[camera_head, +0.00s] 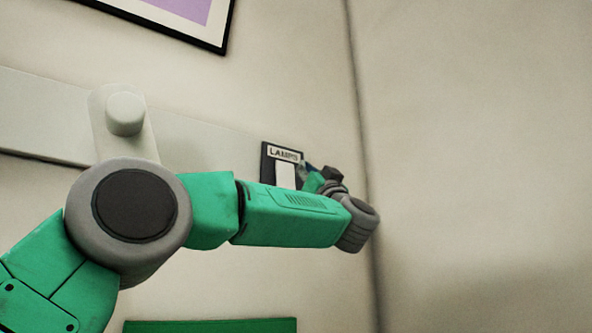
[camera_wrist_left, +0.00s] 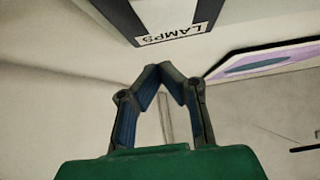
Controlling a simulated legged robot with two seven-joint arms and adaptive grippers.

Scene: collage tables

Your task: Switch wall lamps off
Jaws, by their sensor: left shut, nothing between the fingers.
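The wall switch has a dark plate (camera_head: 267,164) with a LAMPS label (camera_head: 284,154) and a white rocker (camera_head: 285,176). Its lower right part is hidden behind my left gripper and wrist. My left gripper (camera_head: 308,168) is at the right side of the switch, small and partly hidden by its own arm. In the left wrist view the fingers (camera_wrist_left: 158,68) meet at their tips, shut with nothing between them. The switch plate also shows there, with its label (camera_wrist_left: 172,34) upside down, just beyond the fingertips. I cannot tell whether they touch it. My right gripper is not in view.
A pale rail (camera_head: 40,115) runs along the wall, with a white round knob (camera_head: 125,114) on a plate. A framed picture (camera_head: 224,40) hangs above. A wall corner (camera_head: 358,90) stands just right of the switch. A green surface (camera_head: 210,326) shows at the bottom.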

